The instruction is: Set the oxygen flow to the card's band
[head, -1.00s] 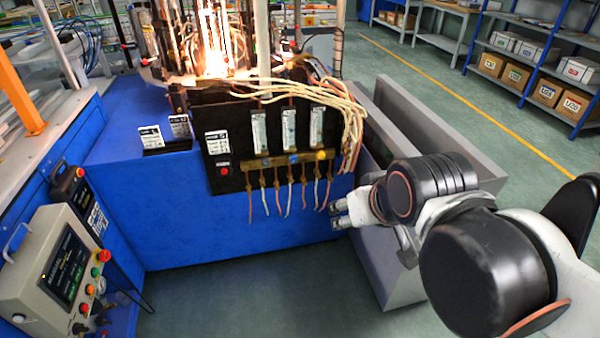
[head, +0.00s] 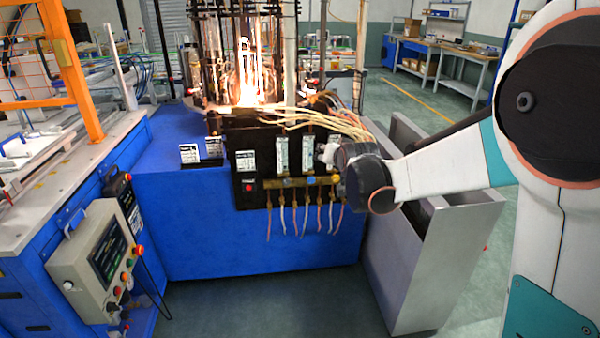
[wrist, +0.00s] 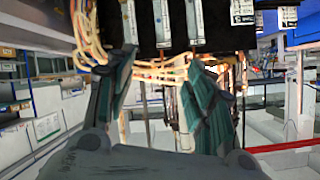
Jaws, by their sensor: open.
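A black panel (head: 262,140) on the blue bench carries three upright flow tubes: left (head: 282,154), middle (head: 308,153) and right. A brass manifold below them has a blue knob (head: 311,180) and a yellow-orange knob (head: 335,179). Two small white cards (head: 189,153) (head: 214,147) stand left of the panel; their print is too small to read. My gripper (head: 327,153) is in front of the right tube and partly hides it. In the wrist view my gripper (wrist: 163,62) is open and empty, with the tubes (wrist: 162,22) at the top, beyond the fingers.
A flame burns in the glass apparatus (head: 245,90) above the panel. Pale hoses (head: 345,128) curve over the panel's right side, close to my gripper. A grey open-topped bin (head: 440,260) stands right of the bench. A control box (head: 105,255) is at left. The floor in front is clear.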

